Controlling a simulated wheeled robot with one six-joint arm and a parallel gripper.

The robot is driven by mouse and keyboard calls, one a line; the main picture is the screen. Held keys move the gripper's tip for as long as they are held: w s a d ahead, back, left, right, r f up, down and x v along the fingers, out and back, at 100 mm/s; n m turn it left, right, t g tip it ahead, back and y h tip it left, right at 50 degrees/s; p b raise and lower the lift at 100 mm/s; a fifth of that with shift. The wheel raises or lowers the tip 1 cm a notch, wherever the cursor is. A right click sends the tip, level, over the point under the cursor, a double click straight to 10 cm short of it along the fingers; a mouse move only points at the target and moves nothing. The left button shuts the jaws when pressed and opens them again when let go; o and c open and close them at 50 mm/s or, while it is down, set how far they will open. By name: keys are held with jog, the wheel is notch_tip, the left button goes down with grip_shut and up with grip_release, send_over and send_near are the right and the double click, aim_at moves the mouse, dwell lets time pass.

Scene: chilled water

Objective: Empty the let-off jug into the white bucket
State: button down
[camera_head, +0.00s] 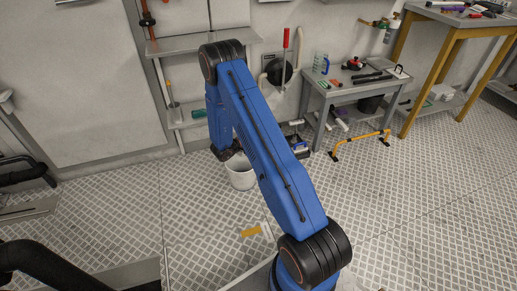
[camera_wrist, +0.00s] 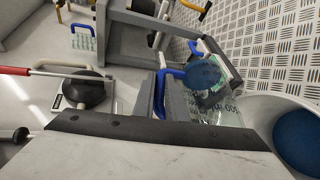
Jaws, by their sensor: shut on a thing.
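My gripper (camera_wrist: 162,95) is shut on the blue handle of a clear let-off jug (camera_wrist: 222,102) in the wrist view. The jug is tilted and has dark scale marks. A round blue patch shows in it; I cannot tell whether this is liquid. The white bucket (camera_wrist: 258,108) is right beside the jug at the right edge, with a blue surface inside. I cannot tell whether the jug's mouth is over the bucket. In the head view, the bucket (camera_head: 241,174) stands on the floor, partly behind my blue arm, which also hides most of my gripper.
A grey bench (camera_head: 345,85) at the back bears another blue-handled jug (camera_head: 321,63) and tools. A yellow bar stand (camera_head: 360,144) is on the floor by it. A red-handled lever (camera_head: 286,45) is at the wall.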

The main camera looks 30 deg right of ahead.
jog(key=shift+w+a+h, duration=0.15)
jog(key=shift+a+h, duration=0.15)
jog(key=shift+a, duration=0.1)
jog(key=shift+a, duration=0.15)
jog(key=shift+a+h, duration=0.2)
jog(key=shift+h, duration=0.2)
dwell(1.0)
jog(key=shift+w+a+f+n, duration=0.1)
jog(key=shift+w+a+n, duration=0.05)
jog(key=shift+a+n, duration=0.15)
jog(key=shift+a+h, duration=0.1)
jog(key=shift+h, duration=0.3)
dwell(0.7)
